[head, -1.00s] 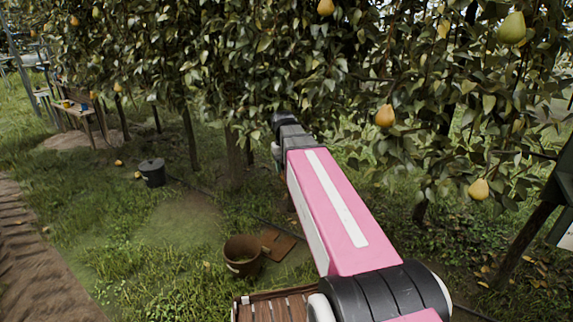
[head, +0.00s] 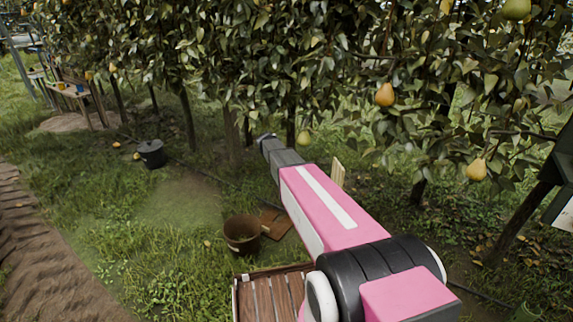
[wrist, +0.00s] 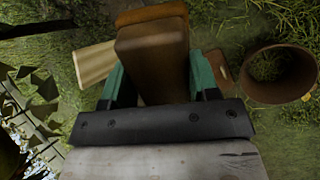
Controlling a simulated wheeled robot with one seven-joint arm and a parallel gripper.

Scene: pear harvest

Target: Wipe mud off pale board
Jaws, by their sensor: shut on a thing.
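My gripper (wrist: 157,72) has green fingers and is shut on a brown block (wrist: 150,50), which looks like a sponge or brush. The pale board (wrist: 94,64) shows left of the block in the wrist view, partly hidden by the left finger. I cannot tell whether the block touches it. In the head view a pale board (head: 338,173) stands just right of my pink arm, partly hidden by it. Mud on the board cannot be made out. My fingers are not clear in the head view.
A rusty bucket (head: 242,246) stands on the grass beside a flat brown panel (head: 276,222). A slatted wooden crate (head: 262,298) is at the bottom. A dark pot (head: 152,154) stands farther left. Pear trees with hanging pears (head: 385,95) fill the back. Grass at left is open.

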